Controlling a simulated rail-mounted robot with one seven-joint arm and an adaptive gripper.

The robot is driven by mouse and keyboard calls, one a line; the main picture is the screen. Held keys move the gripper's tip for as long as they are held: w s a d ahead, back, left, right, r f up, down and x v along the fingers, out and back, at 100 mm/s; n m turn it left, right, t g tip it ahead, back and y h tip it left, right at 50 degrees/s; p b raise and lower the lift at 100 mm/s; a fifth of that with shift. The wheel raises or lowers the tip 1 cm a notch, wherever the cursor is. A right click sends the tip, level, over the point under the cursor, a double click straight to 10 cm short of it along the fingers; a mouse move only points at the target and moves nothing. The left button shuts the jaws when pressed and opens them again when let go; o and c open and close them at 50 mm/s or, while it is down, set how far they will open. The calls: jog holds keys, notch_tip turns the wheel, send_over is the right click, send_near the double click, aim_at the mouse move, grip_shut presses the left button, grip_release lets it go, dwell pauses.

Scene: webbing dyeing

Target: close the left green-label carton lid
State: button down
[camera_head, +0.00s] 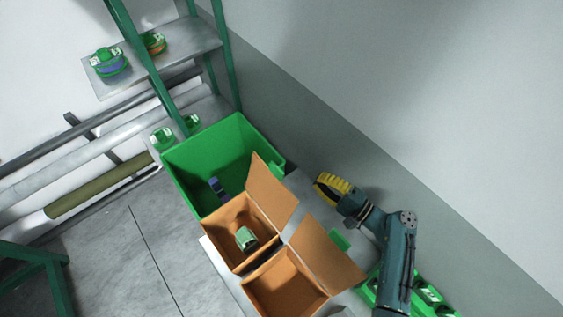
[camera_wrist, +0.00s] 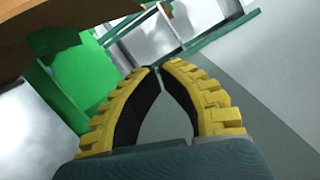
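Two brown cartons stand side by side on a light table. The left carton (camera_head: 217,241) is open, and a green-and-white item (camera_head: 246,238) lies inside. Its lid flap (camera_head: 271,192) stands up on the far right side, tilted outward. The other carton (camera_head: 264,297) is open and looks empty, with its flap (camera_head: 325,258) raised toward the right. I see no green label clearly on either carton. My gripper (camera_head: 323,187) is to the right of the left carton's flap, apart from it. In the wrist view its yellow fingers (camera_wrist: 159,70) meet at the tips with nothing between them.
A large green bin (camera_head: 205,153) stands behind the left carton. Green containers (camera_head: 428,294) sit at the lower right near my arm. A small green piece (camera_head: 341,239) shows behind the right flap. The grey wall (camera_head: 400,160) is close behind my gripper. A brown panel edge (camera_wrist: 60,14) shows upper left in the wrist view.

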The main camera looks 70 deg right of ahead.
aim_at(273, 189)
jog(key=w+r+p, duration=0.2)
jog(key=w+p, duration=0.2)
jog(key=w, duration=0.6)
jog(key=shift+a, duration=0.45)
